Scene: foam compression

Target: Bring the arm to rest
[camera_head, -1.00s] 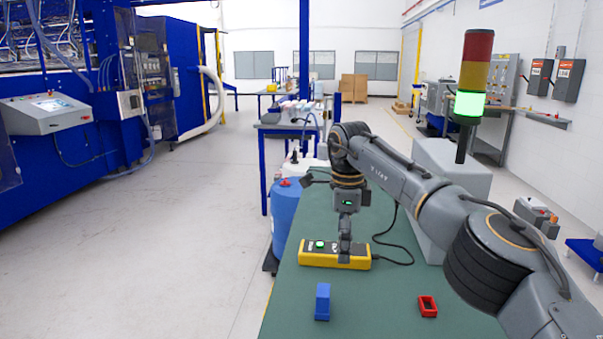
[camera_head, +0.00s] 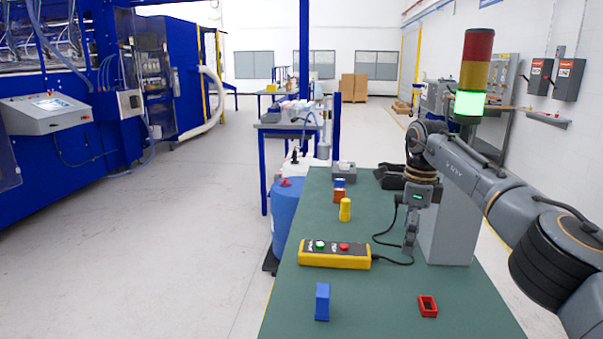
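My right arm comes in from the right. Its gripper (camera_head: 410,240) points down beside the grey cabinet (camera_head: 452,225), over the right part of the green table (camera_head: 385,295). The fingers look together and hold nothing visible. The yellow control box (camera_head: 335,262) lies left of the gripper, apart from it. Its green button (camera_head: 320,245) and red button (camera_head: 344,247) are both uncovered. The signal tower (camera_head: 475,75) has its green section lit. My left gripper is not in view.
A blue block (camera_head: 322,302) and a small red frame (camera_head: 427,306) are at the table's front. A yellow piece (camera_head: 345,210), an orange-and-blue piece (camera_head: 339,195) and a grey box (camera_head: 344,170) stand farther back. A black cable (camera_head: 385,240) runs right from the control box. The table's front middle is clear.

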